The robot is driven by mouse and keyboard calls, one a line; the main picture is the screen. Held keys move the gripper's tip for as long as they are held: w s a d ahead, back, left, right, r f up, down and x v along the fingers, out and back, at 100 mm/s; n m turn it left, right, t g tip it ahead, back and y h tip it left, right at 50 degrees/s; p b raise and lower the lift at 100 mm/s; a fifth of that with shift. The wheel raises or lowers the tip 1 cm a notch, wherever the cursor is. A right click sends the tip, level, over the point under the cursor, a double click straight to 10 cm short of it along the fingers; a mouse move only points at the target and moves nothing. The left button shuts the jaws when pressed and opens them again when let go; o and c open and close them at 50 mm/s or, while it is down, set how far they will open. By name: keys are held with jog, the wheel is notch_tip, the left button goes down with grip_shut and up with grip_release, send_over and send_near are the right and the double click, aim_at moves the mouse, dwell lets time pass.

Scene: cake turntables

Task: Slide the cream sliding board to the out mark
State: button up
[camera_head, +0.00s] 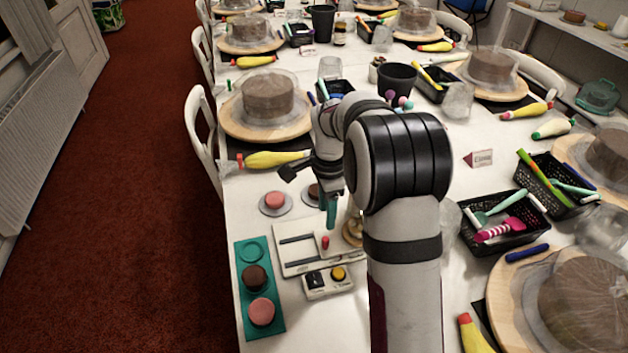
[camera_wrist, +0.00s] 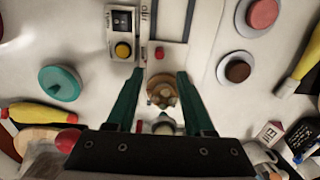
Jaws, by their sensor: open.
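The cream sliding board (camera_head: 335,249) carries a small red knob (camera_head: 325,242) and sits at the right end of a cream base (camera_head: 289,252) with two dark slots. In the wrist view the board (camera_wrist: 172,58) and its red knob (camera_wrist: 159,53) lie just beyond my fingertips. My gripper (camera_wrist: 160,73) has teal fingers, open and empty. In the head view my gripper (camera_head: 331,212) points down above the far side of the board. Small dark lettering shows on the base in the wrist view, but I cannot read an out mark.
A gold round piece (camera_wrist: 162,92) shows between my fingers. A switch box with a yellow button (camera_head: 338,273) stands before the base. A teal tray (camera_head: 252,327) with round pieces is at the left; two saucers (camera_head: 275,212) are behind. My arm hides the right side.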

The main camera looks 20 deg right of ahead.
aim_at(325, 239)
notch_tip(325, 239, down, 9)
jog(key=shift+f, duration=0.15)
jog(key=shift+c, duration=0.3)
grip_shut()
jog(key=shift+a, duration=0.1)
jog(key=shift+a, duration=5)
jog(key=shift+o, duration=0.3)
grip_release()
